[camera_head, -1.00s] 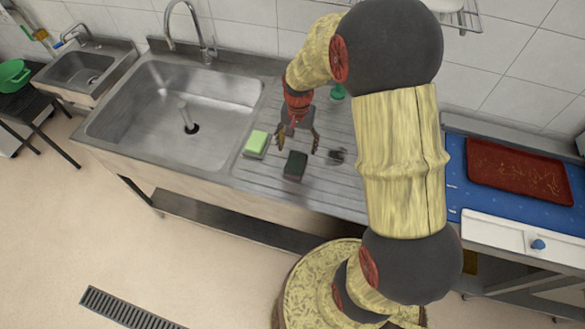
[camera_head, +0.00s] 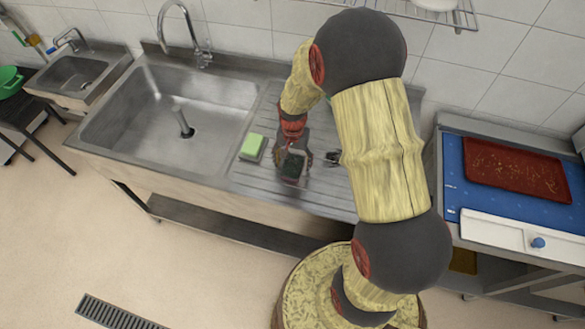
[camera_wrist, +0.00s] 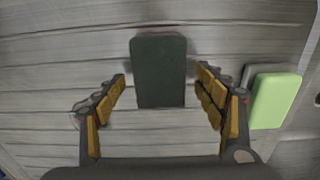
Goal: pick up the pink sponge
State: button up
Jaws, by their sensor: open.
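No pink surface shows in either view. A dark green-black block (camera_head: 291,168), sponge-shaped, lies on the ribbed steel drainboard; its sides are too small or hidden to tell their colour. In the wrist view the dark block (camera_wrist: 160,72) lies upright in the picture between my fingers, its near end between the fingertips. My gripper (camera_head: 292,152) is over the block, and in the wrist view my gripper (camera_wrist: 161,78) is open, with a gap on each side of the block. A light green sponge (camera_head: 252,147) lies to the left; it also shows in the wrist view (camera_wrist: 277,101), right of the fingers.
The sink basin (camera_head: 150,110) with its tap (camera_head: 185,30) is left of the drainboard (camera_head: 320,192). A small dark item (camera_head: 333,157) lies right of my gripper. A red tray (camera_head: 515,170) rests on a blue surface (camera_head: 452,180) at the right.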

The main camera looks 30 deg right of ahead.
aim_at(293, 164)
jog(key=shift+c, duration=0.5)
jog(key=c, duration=0.7)
jog(key=shift+c, duration=0.2)
jog(key=shift+r, duration=0.1)
jog(key=shift+r, duration=0.5)
notch_tip(293, 164, up, 2)
jog(key=shift+r, duration=0.2)
jog(key=s+r, duration=0.1)
jog(key=s+a+r+p, duration=0.1)
jog(key=r, duration=0.1)
jog(key=s+a+r, duration=0.1)
jog(key=r, duration=0.1)
jog(key=shift+s, duration=0.4)
jog(key=s+a+r+p, duration=0.1)
jog(key=s+a+r, duration=0.3)
jog(key=s, duration=0.4)
jog(key=shift+s+a+r, duration=0.25)
jog(key=shift+s+r, duration=0.05)
